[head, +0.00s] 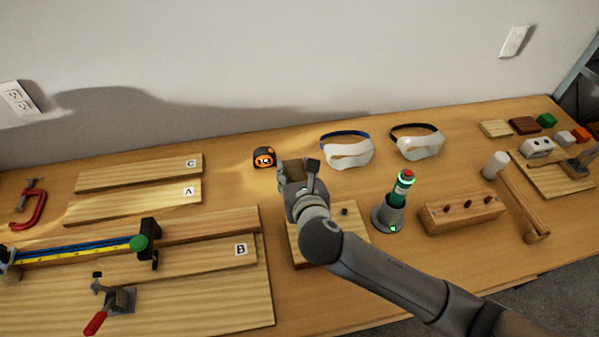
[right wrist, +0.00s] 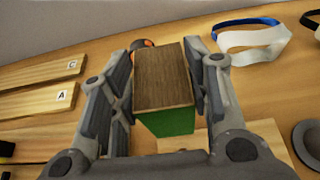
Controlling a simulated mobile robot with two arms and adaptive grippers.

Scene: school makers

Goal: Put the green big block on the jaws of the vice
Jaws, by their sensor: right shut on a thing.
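My right gripper (head: 300,172) is above the middle of the table. In the right wrist view, its fingers (right wrist: 165,75) are shut on a block with a brown wood-grain face and a green end (right wrist: 168,123), which I take as the green big block. In the head view the gripper mostly hides this block. Below the gripper is a wooden base (head: 359,243) with a small dark knob; the arm covers most of it, and I cannot make out vice jaws there. My left gripper is not in view.
An orange-black tape measure (head: 264,158) and two white visors (head: 347,151) stand behind. A green-handled tool in a grey stand (head: 387,215), a wooden holder (head: 462,211) and a mallet (head: 523,205) are to the right. Boards and clamps (head: 120,300) fill the left.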

